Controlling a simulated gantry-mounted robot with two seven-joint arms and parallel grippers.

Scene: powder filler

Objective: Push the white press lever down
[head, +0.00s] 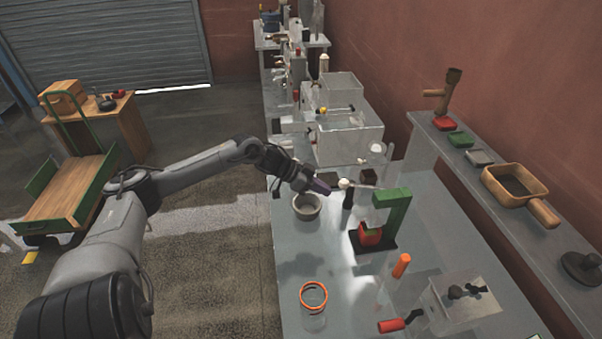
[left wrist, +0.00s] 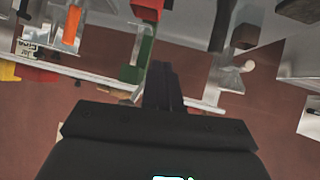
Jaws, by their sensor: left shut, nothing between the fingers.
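The green press (head: 393,207) stands on the grey workbench, with a red and green piece (head: 370,234) on its dark base. A thin pale lever runs from the press toward the left and ends in a white knob (head: 345,184). My left gripper (head: 327,189) is shut and empty, its fingertips just left of the white knob in the head view. I cannot tell whether they touch it. In the left wrist view my shut fingers (left wrist: 163,85) show near a green post (left wrist: 147,50), and a white knob (left wrist: 248,65) shows to their right. My right gripper is not in view.
A grey bowl (head: 307,206) sits below my left gripper. An orange-rimmed clear jar (head: 314,297), an orange cylinder (head: 402,265) and a clear box (head: 465,301) stand nearer. A wall shelf holds a wooden-handled pan (head: 515,186). Clear boxes stand behind.

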